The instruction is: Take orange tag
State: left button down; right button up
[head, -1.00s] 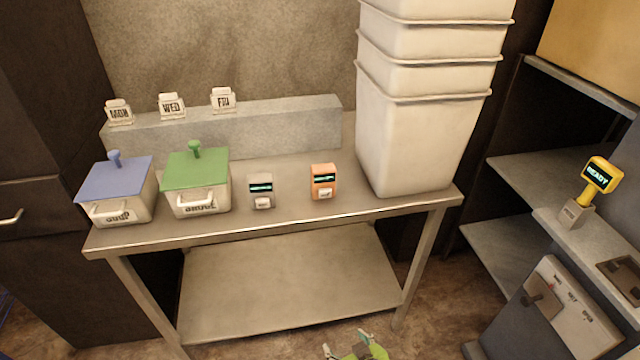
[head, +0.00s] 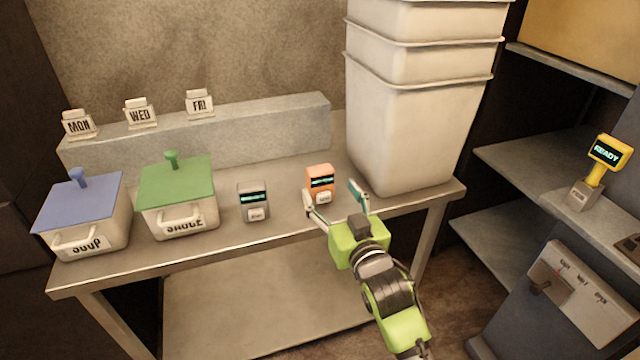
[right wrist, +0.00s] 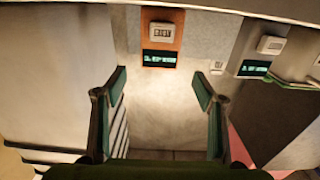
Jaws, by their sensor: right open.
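The orange tag (head: 320,184) is a small upright block with a dark display and a white label, standing on the metal table (head: 290,225) near its front edge. It also shows at the top of the right wrist view (right wrist: 162,40). My right gripper (head: 336,202) is open and empty just in front of the tag, its fingers apart and pointing toward it. In the right wrist view the fingers (right wrist: 160,85) are spread, with the tag beyond them, between their lines. My left gripper is not in view.
A grey tag (head: 253,201) stands left of the orange one. Further left are a green-lidded sauce box (head: 178,200) and a blue-lidded soup box (head: 85,220). Tall stacked white bins (head: 410,120) stand close on the right. Day cards (head: 140,113) sit on a back ledge.

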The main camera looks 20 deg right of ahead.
aim_at(323, 177)
jog(key=w, duration=0.2)
jog(key=shift+w+a, duration=0.1)
jog(key=shift+w, duration=0.2)
jog(key=shift+w+p, duration=0.5)
jog(key=shift+w, duration=2.35)
jog(key=c, duration=1.2)
